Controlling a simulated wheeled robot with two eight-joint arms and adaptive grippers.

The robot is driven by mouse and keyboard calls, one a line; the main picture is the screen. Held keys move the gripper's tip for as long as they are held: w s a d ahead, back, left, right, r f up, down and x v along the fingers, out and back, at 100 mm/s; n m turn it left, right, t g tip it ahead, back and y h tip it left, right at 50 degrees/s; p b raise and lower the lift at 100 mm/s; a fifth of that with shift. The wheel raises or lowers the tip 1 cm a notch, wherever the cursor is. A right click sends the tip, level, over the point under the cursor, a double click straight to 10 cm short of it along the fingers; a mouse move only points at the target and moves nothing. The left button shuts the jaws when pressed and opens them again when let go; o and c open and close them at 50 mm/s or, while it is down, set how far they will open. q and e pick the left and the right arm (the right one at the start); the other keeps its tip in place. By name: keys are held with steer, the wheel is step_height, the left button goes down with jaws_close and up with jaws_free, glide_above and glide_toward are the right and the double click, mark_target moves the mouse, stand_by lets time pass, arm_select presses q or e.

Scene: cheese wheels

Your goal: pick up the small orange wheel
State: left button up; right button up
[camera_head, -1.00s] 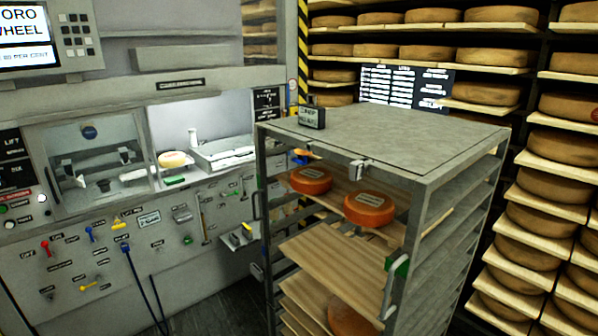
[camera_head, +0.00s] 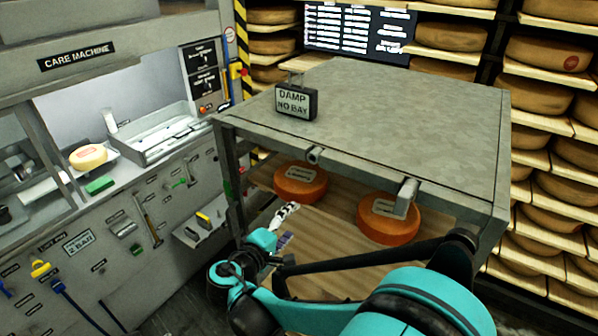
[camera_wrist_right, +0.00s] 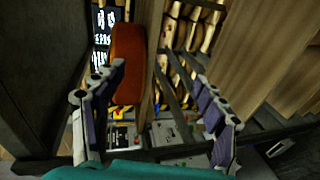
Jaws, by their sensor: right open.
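Two orange wheels lie on the rack's upper wooden shelf in the head view: the left orange wheel (camera_head: 300,185) and the right orange wheel (camera_head: 390,226), each with a pale label on top. The left one looks smaller but is also farther off. My right gripper (camera_head: 285,226) is in front of the shelf, just below the left wheel. In the right wrist view its fingers (camera_wrist_right: 157,75) are spread and empty, with an orange wheel (camera_wrist_right: 128,50) beyond the left finger, edge toward me. Contact is not visible. My left gripper is out of view.
The rack's grey top (camera_head: 400,110) overhangs the wheels and carries a "DAMP NO BAY" sign (camera_head: 296,102). The care machine (camera_head: 120,180) stands left, with a pale wheel (camera_head: 88,156) in it. Shelves of brown wheels (camera_head: 545,95) fill the back right.

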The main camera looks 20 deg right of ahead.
mark_target(286, 197)
steer(key=w+a+r+t+h, duration=0.1)
steer(key=a+r+t+h, duration=0.1)
steer(key=a+r, duration=0.15)
steer(key=shift+n, duration=0.4)
steer(key=x, duration=0.5)
steer(key=f+x, duration=0.1)
steer(key=x, duration=0.1)
steer(key=shift+w+a, duration=0.15)
steer(key=shift+w, duration=0.35)
steer(key=shift+r, duration=0.1)
jaws_close()
